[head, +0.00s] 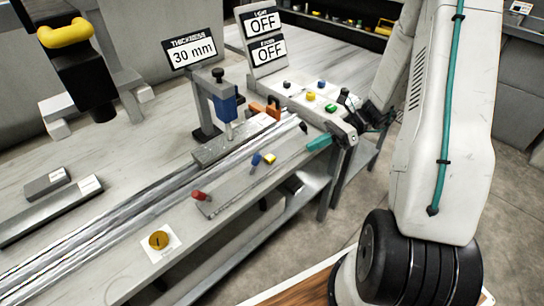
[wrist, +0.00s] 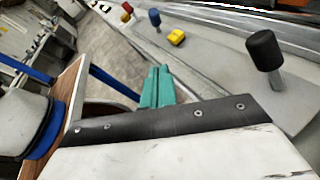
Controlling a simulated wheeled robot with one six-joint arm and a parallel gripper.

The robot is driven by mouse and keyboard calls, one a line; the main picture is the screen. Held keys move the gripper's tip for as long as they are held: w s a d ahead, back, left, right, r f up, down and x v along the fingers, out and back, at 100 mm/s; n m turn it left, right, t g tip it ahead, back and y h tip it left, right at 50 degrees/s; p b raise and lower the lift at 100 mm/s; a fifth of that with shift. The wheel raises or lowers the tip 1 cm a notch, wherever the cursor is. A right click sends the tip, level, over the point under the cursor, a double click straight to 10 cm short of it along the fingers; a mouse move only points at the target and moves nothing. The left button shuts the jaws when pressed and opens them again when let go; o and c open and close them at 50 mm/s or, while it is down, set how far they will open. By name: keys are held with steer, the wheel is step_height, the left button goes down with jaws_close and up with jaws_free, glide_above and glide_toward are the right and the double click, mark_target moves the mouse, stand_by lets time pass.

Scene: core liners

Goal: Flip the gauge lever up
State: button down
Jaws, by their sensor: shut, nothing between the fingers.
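The thickness gauge (head: 222,105) stands on the bench, with a blue body and a black knob on top. In front of it, a grey strip carries a red-knobbed lever (head: 199,195), a blue-knobbed lever (head: 256,158), a yellow piece (head: 269,159) and a black knob (head: 303,127). No label shows which is the gauge lever. The wrist view also shows the red (wrist: 127,8), blue (wrist: 154,18), yellow (wrist: 176,37) and, closest, black (wrist: 263,50) knobs. My gripper (head: 310,145), with teal fingers (wrist: 157,84), is shut and empty near the strip's right end, apart from the knobs.
A thickness sign (head: 193,48) reads 30 mm; two signs (head: 262,22) read OFF. A panel with several coloured buttons (head: 311,96) is behind my gripper. Long clear tubes (head: 110,228) run along the bench. Grey blocks (head: 47,183) lie left, a yellow disc (head: 158,240) in front.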

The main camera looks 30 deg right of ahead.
glide_toward(255, 163)
step_height(255, 163, down, 5)
steer(key=shift+s+a+r, duration=0.1)
steer(key=shift+a+r, duration=0.05)
steer(key=shift+r, duration=0.05)
steer(key=a, duration=0.2)
steer(key=w+a+r, duration=0.1)
steer(key=shift+a, duration=0.1)
steer(key=shift+w+a+r, duration=0.2)
steer(key=shift+a+r, duration=0.05)
steer(key=shift+a, duration=0.1)
